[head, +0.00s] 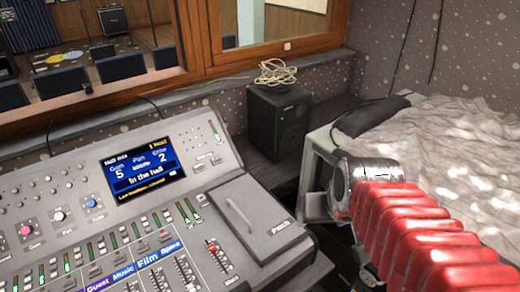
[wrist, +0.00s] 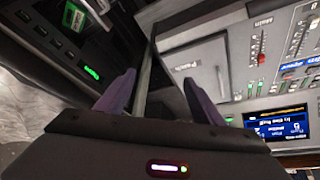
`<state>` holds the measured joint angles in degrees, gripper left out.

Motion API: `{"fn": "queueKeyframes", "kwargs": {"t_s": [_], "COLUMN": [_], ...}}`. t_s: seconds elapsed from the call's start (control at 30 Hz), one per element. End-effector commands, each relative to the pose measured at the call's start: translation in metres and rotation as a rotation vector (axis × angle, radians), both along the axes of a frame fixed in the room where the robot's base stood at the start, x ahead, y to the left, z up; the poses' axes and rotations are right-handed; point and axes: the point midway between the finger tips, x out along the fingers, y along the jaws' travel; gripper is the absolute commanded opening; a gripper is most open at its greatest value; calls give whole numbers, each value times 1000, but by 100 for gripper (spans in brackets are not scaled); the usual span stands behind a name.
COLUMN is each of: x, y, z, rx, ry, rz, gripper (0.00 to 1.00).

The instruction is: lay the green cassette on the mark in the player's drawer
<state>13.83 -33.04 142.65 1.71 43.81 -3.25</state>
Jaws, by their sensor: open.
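In the head view my gripper (head: 322,206) is partly hidden at the end of my red arm, beside the right end of the mixing desk.
The mixing desk (head: 215,178) fills the left, with a lit screen (head: 142,172) and a flat panel (head: 262,222) at its right end. A black speaker (head: 278,122) topped with a coiled cable (head: 275,73) stands behind. A rumpled pale cover (head: 470,150) lies at the right.

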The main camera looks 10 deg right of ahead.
Motion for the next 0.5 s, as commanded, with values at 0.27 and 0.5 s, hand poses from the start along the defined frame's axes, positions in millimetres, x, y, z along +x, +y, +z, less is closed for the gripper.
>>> {"fn": "queueKeyframes", "kwargs": {"t_s": [0.27, 0.5], "x": [-26, -34], "y": [61, 72], "z": [27, 32], "rx": [-6, -5], "ry": [-26, -27], "rz": [171, 203], "gripper": [62, 62]}}
